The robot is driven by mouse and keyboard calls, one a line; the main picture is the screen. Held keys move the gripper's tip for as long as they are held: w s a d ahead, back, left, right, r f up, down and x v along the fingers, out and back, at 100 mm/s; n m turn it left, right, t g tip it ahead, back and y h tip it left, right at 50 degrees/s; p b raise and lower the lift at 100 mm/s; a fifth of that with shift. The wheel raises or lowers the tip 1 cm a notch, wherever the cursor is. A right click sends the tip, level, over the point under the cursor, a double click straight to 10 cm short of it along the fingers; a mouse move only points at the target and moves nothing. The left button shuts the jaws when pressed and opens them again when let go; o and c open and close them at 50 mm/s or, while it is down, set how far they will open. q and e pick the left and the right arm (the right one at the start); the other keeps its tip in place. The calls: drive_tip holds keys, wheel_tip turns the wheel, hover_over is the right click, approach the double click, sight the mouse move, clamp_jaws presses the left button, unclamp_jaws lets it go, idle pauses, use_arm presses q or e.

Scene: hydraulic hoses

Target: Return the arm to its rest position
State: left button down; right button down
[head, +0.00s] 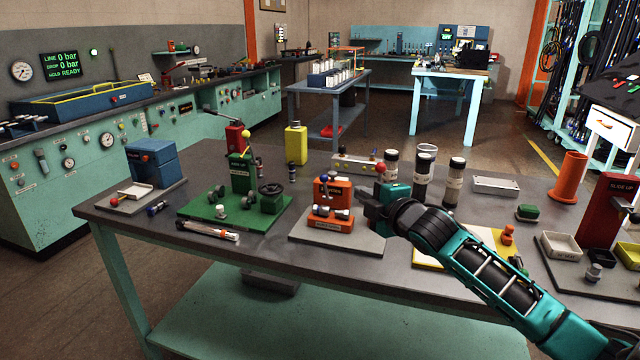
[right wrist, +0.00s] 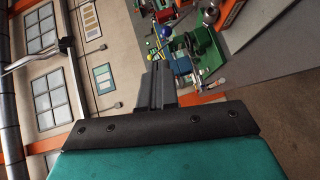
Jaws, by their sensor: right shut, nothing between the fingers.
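My right arm (head: 490,268) comes in from the lower right in the head view and reaches over the workbench. My right gripper (head: 368,204) is shut and empty, above the grey plate just right of the orange hose fixture (head: 333,198). In the right wrist view the shut fingers (right wrist: 155,85) stand up in the middle, with nothing between them. The wrist looks sideways across the room. My left gripper is in neither view.
The workbench (head: 270,240) carries a green fixture (head: 240,185) on a green plate, a blue box (head: 152,163), dark cylinders (head: 456,178), an orange cup (head: 567,178) and a red press (head: 609,205) at right. Its front left edge is bare.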

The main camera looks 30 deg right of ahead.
drive_tip(key=s+a+f+m+g+y, duration=0.15)
drive_tip(key=s+a+f, duration=0.3)
drive_tip(key=f, duration=0.45)
drive_tip(key=s+a+f+m+g, duration=0.1)
drive_tip(key=s+a+f+m, duration=0.2)
drive_tip(key=a+f, duration=0.4)
drive_tip(key=s+a+f+m+g+y, duration=0.1)
drive_tip(key=s+a+f+m, duration=0.3)
drive_tip(key=s+a+f, duration=0.2)
drive_tip(key=s+a+f+m+g+y, duration=0.1)
drive_tip(key=s+a+f+m, duration=0.3)
drive_tip(key=s, duration=0.6)
drive_tip(key=a+f+g, duration=0.1)
drive_tip(key=a+f, duration=0.1)
drive_tip(key=a, duration=0.1)
drive_tip(key=shift+s+f, duration=0.3)
drive_tip(key=shift+f, duration=0.1)
drive_tip(key=shift+a+m, duration=0.1)
drive_tip(key=shift+m, duration=0.15)
